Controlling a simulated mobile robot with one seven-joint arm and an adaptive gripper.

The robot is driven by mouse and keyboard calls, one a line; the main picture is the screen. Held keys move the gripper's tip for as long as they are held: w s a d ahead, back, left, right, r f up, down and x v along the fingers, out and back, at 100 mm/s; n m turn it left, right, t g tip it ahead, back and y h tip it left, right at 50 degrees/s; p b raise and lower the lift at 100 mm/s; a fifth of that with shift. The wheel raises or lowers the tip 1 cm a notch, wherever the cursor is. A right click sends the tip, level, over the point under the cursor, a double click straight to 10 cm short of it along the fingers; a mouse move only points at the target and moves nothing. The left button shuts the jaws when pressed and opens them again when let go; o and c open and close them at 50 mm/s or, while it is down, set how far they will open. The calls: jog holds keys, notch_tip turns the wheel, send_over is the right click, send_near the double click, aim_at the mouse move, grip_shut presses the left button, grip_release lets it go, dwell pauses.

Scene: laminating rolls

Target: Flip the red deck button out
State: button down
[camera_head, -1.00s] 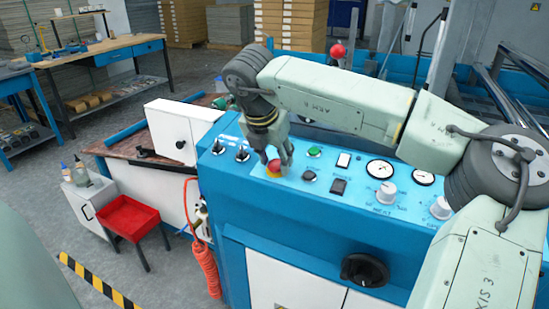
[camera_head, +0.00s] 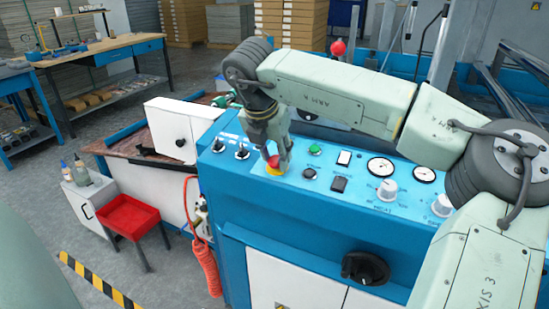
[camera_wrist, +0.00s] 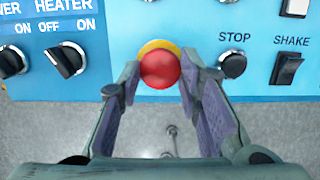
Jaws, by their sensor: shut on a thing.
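The red deck button (camera_wrist: 160,69) is a round mushroom head on a yellow base (camera_wrist: 155,45) on the blue control panel. In the head view, the red button (camera_head: 273,162) shows at the panel's left part, partly covered by my gripper. My gripper (camera_wrist: 160,67) points down at the panel with one finger on each side of the red head, shut on it. In the head view my gripper (camera_head: 277,158) hides part of the button. Whether the button is in or out cannot be told.
A black STOP button (camera_wrist: 232,65) and SHAKE switch (camera_wrist: 287,68) are close on the right. Black heater knobs (camera_wrist: 67,60) are on the left. In the head view a green button (camera_head: 315,149), gauges (camera_head: 381,167) and dials share the panel. A red tray (camera_head: 132,215) stands lower left.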

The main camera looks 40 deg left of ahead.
jog(key=shift+s+r, duration=0.1)
jog(key=shift+r, duration=0.3)
jog(key=c, duration=1.1)
grip_release()
jog(key=v, duration=1.2)
